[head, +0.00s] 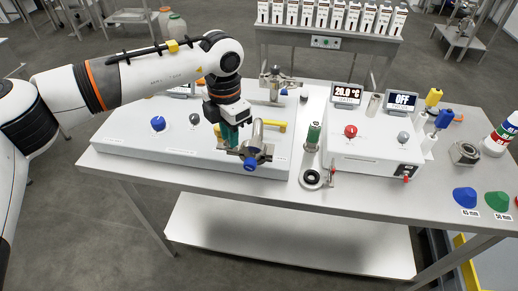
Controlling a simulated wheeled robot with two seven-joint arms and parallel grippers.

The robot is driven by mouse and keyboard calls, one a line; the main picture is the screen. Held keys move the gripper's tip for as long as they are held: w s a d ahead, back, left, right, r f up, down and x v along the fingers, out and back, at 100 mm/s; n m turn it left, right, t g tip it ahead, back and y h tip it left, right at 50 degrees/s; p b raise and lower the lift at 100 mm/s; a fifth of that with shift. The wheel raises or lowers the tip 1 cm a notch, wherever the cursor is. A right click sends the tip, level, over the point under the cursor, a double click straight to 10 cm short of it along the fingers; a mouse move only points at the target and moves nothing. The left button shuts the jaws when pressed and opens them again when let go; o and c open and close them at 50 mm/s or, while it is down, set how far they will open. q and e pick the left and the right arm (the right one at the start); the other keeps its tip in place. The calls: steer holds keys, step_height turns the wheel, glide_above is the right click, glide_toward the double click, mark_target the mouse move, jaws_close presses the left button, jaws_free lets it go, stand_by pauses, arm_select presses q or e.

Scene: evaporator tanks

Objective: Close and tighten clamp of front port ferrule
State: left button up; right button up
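My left gripper (230,136) points down over the front edge of the white box on the left (130,128). Its fingertips are dark and green, small and partly hidden, so I cannot tell how far apart they are. Just right of and below them is the front port with a metal clamp (250,151) and a blue knob (251,164). A curved metal pipe (257,131) rises beside it. I cannot tell whether the gripper touches the clamp, or whether the clamp is closed. My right gripper is not in view.
A yellow bar (276,127) lies just behind the port. A second metal fitting (275,83) stands at the back. To the right are a green-topped cylinder (313,136), a black ring (312,178) and a white control box (375,145). The table front edge is mostly clear.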

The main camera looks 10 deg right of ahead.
arm_select(q)
jaws_close()
steer(key=shift+f+m+b, duration=0.1)
steer(key=shift+m+b, duration=0.25)
steer(key=shift+m, duration=0.55)
steer(key=shift+m+b, duration=0.4)
steer(key=shift+m, duration=0.9)
